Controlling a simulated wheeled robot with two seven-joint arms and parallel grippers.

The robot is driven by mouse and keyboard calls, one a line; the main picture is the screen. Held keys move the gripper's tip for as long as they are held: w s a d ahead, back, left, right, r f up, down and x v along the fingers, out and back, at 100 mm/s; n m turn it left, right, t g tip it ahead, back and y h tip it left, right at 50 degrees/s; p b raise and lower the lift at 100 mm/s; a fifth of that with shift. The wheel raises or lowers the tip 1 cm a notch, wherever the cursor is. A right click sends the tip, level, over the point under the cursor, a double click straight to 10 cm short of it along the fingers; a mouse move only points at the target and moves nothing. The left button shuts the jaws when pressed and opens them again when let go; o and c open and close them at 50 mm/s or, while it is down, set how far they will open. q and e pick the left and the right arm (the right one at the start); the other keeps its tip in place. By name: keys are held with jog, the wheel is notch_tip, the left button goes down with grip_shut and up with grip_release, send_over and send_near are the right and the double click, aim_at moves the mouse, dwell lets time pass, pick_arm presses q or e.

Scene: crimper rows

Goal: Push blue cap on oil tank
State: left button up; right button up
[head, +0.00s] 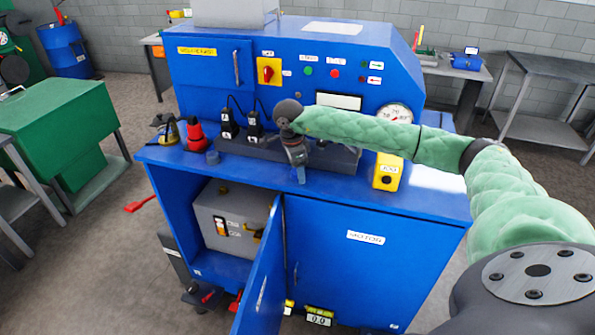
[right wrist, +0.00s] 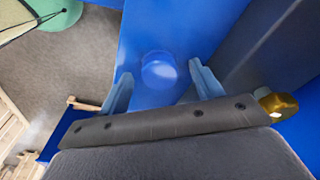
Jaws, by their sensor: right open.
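A small blue cap (head: 213,157) stands on the front ledge of the blue machine, left of my right gripper. In the right wrist view the blue cap (right wrist: 158,70) appears between the two fingers but beyond their tips, apparently untouched. My right gripper (head: 300,178) is over the ledge, pointing down, with its blue fingers (right wrist: 158,92) apart and empty. The grey oil tank (head: 208,222) sits inside the open left bay of the cabinet, below the ledge. Its top is partly shaded by the ledge. My left gripper is out of view.
The open blue cabinet door (head: 262,275) swings forward beside the bay. A red funnel-like item (head: 196,137), an oil can (head: 165,130) and black crimpers (head: 228,125) crowd the ledge's left. A yellow box (head: 387,172) stands at right. A green cabinet (head: 65,130) is at left.

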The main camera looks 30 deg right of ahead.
jog(key=c, duration=1)
jog(key=shift+c, duration=0.3)
